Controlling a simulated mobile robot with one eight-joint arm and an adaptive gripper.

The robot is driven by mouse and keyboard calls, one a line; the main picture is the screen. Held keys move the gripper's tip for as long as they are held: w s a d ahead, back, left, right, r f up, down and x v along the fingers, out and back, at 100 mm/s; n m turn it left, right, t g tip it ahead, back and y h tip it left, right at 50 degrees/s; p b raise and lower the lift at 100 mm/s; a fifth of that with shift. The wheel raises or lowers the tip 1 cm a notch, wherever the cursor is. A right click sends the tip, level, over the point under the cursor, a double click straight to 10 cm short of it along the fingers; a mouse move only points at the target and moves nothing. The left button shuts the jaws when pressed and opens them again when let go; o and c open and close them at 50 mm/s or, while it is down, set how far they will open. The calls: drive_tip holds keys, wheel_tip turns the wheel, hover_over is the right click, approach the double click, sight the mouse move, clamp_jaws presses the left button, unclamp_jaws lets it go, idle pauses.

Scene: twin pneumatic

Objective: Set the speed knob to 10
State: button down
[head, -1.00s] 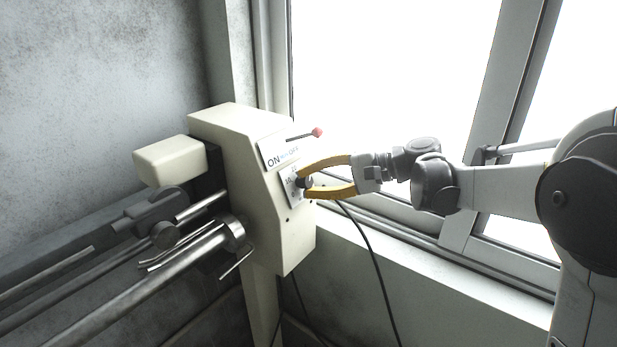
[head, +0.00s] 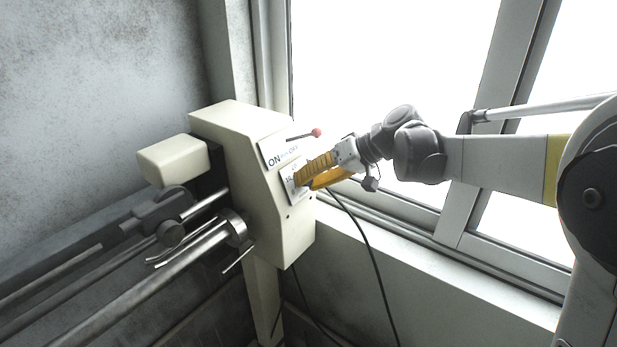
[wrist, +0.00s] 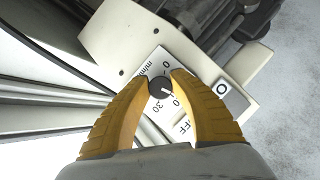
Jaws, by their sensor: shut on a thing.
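The speed knob (wrist: 160,87) is a small dark round knob with a light pointer mark, seen in the wrist view between my yellow fingertips. It sits on a white dial plate (wrist: 155,62) printed with numbers, of which "0" and "20" or "30" show in part. In the head view the dial plate (head: 288,178) is on the sloped face of the cream machine housing (head: 238,150), and my fingers hide the knob. My gripper (wrist: 161,82) is shut on the knob; it also shows in the head view (head: 300,182), rolled and angled down to the left.
An ON/OFF plate (head: 275,153) with a red-tipped lever (head: 316,132) is just above the dial plate. Metal rods (head: 195,250) extend left from the housing. A black cable (head: 365,240) hangs below my gripper. Window frames (head: 490,140) stand behind my arm.

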drive_tip(key=n+t+h, duration=0.1)
drive_tip(key=n, duration=0.2)
drive_tip(key=shift+n+h+p, duration=0.3)
drive_tip(key=shift+p, duration=0.05)
drive_tip(key=shift+n+t+h, duration=0.5)
drive_tip(key=shift+n+t, duration=0.1)
drive_tip(key=shift+n, duration=0.8)
drive_tip(key=c, duration=1.1)
unclamp_jaws()
drive_tip(key=shift+w, duration=0.1)
drive_tip(key=v, duration=1.2)
drive_tip(key=shift+a, duration=0.1)
